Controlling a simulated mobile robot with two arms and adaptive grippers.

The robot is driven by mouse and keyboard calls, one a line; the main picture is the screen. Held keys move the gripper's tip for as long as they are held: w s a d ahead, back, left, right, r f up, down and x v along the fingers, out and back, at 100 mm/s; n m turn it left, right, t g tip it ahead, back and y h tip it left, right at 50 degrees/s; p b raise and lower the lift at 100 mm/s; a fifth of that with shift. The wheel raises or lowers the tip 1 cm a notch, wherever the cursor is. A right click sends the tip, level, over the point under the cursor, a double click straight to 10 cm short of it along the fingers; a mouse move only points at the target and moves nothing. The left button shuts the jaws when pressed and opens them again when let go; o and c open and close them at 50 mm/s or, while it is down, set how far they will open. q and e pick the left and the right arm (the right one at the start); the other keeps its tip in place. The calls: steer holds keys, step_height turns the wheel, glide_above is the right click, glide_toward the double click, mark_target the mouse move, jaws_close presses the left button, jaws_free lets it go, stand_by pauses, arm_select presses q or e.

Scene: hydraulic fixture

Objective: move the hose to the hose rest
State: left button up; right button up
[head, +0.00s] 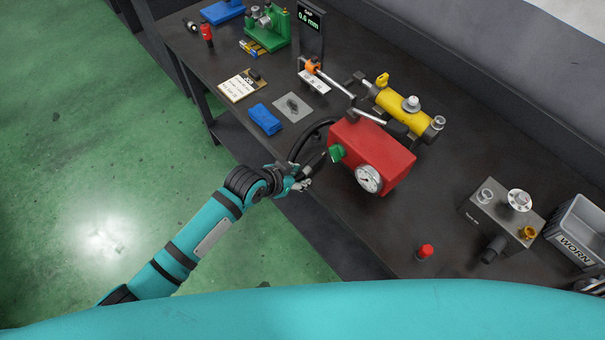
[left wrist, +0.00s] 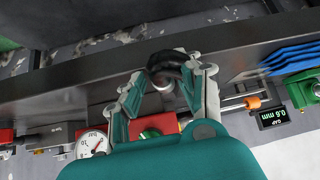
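The black hose (head: 302,143) arcs from behind the red pump box (head: 372,150) towards the bench's front edge. My left gripper (head: 291,183) is at that edge, just left of the pump box. In the left wrist view the hose (left wrist: 165,60) lies between the fingertips of the left gripper (left wrist: 164,85), and the fingers appear closed on it. Its end by the fingers is partly hidden. I cannot tell for sure which thing is the hose rest. My right gripper is in neither view.
A yellow cylinder (head: 405,106) lies behind the pump box. A blue cloth (head: 265,119) lies to the left. A grey fitting block (head: 484,212), a red-capped piece (head: 425,251) and a WORN bin (head: 577,247) are at the right. The bench between pump and block is clear.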

arm_select(q)
steer(key=shift+c, duration=0.4)
jaws_close()
steer(key=shift+r+p, duration=0.45)
steer(key=shift+p, duration=0.15)
stand_by(0.4)
steer(key=shift+r+p, duration=0.95)
steer(key=shift+p, duration=0.05)
step_height(320, 180, up, 4)
steer(key=p, duration=0.3)
steer(key=shift+f, duration=0.25)
